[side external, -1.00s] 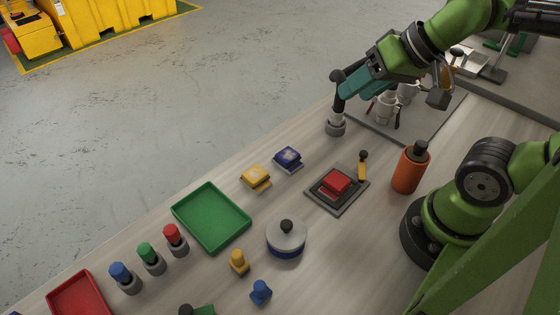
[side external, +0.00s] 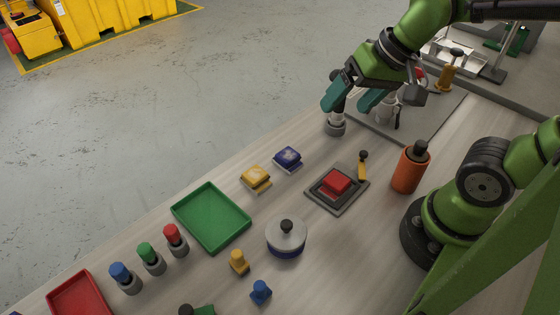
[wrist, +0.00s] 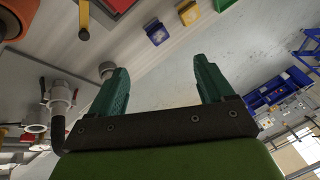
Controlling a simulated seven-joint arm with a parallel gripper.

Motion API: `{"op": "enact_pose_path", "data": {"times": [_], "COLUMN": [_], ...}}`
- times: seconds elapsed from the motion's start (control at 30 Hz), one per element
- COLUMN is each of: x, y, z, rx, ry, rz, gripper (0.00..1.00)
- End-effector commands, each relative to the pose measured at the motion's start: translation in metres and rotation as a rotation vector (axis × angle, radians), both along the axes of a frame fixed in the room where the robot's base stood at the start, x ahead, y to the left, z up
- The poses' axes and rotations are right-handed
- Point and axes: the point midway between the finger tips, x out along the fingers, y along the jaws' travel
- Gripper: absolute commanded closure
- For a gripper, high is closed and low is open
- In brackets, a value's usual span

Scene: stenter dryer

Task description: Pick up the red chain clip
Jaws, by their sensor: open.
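The red chain clip, as far as I can tell, is the red block (side external: 335,181) on a dark square plate (side external: 351,204) in the middle of the bench. Part of it also shows at the top edge of the wrist view (wrist: 119,4). My gripper (side external: 347,105) is open and empty, above the far end of the bench, well apart from the red block. Its two green fingers stand wide apart in the wrist view (wrist: 160,72), with nothing between them but distant floor.
A black-topped grey post (side external: 335,127) and a metal valve (side external: 385,110) stand close to my fingers. An orange bottle (side external: 410,170) and a yellow-handled lever (side external: 362,166) stand beside the plate. Yellow (side external: 256,178) and blue (side external: 288,158) blocks lie left of it.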

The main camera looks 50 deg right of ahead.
Motion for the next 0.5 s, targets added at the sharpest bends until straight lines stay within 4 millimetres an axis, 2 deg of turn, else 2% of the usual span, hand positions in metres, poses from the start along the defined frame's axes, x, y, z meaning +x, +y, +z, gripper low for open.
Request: {"op": "enact_pose_path", "data": {"times": [0.03, 0.2, 0.4, 0.5], "x": [0.003, 0.005, 0.002, -0.001], "y": [0.004, 0.010, 0.009, 0.007], "z": [-0.009, -0.026, -0.028, -0.025], "rx": [0.017, 0.060, 0.078, 0.094], "ry": [0.096, 0.345, 0.459, 0.470], "rz": [-0.079, -0.481, -0.916, -1.045], "gripper": [0.19, 0.19, 0.19, 0.19]}}
